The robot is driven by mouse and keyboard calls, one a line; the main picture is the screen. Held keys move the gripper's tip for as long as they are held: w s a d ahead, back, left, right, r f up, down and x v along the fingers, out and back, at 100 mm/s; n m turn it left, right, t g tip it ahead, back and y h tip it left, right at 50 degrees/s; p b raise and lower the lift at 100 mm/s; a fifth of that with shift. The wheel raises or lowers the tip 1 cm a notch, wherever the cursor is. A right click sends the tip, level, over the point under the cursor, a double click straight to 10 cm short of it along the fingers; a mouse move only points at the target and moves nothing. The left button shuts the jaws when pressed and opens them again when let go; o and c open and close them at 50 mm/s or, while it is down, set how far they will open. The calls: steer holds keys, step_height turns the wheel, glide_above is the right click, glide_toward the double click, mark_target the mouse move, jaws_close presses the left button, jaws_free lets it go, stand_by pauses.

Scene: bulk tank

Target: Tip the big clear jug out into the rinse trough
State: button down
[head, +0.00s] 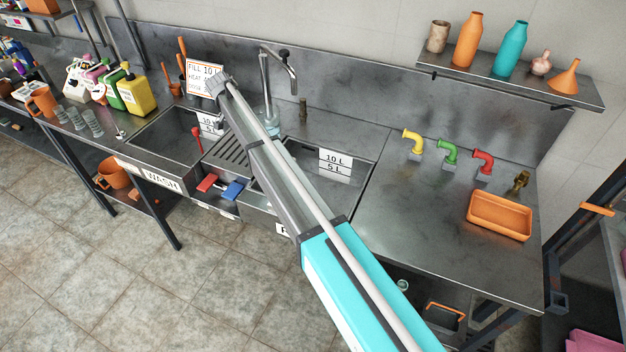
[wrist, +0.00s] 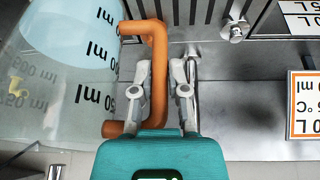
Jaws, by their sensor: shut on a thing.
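The big clear jug (wrist: 45,75) fills the left of the wrist view, with black ml marks and pale blue contents showing through its wall. Its orange handle (wrist: 158,75) lies between the fingers of my gripper (wrist: 163,88), which is shut on it. In the head view my arm hides the gripper and most of the jug; a pale bluish part (head: 271,130) shows beside the arm, behind the rinse trough. The rinse trough (head: 345,180) is the right-hand basin, with a 10 L / 5 L label, partly covered by my arm. I cannot tell whether the jug touches the counter.
The wash trough (head: 150,135) lies left, past the ribbed drainer (head: 228,152). A tall tap (head: 280,62) rises behind the basins. An orange-edged sign (head: 205,78) stands at the back. Coloured pipe bends (head: 448,150) and an orange tray (head: 500,215) sit right; counter between is clear.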

steer(key=shift+m, duration=0.6)
steer(key=w+d, duration=0.1)
steer(key=w+d+f, duration=0.1)
steer(key=w+d+b, duration=0.1)
steer(key=shift+w+d+f, duration=0.2)
steer(key=shift+d+f, duration=0.15)
steer(key=shift+d, duration=0.05)
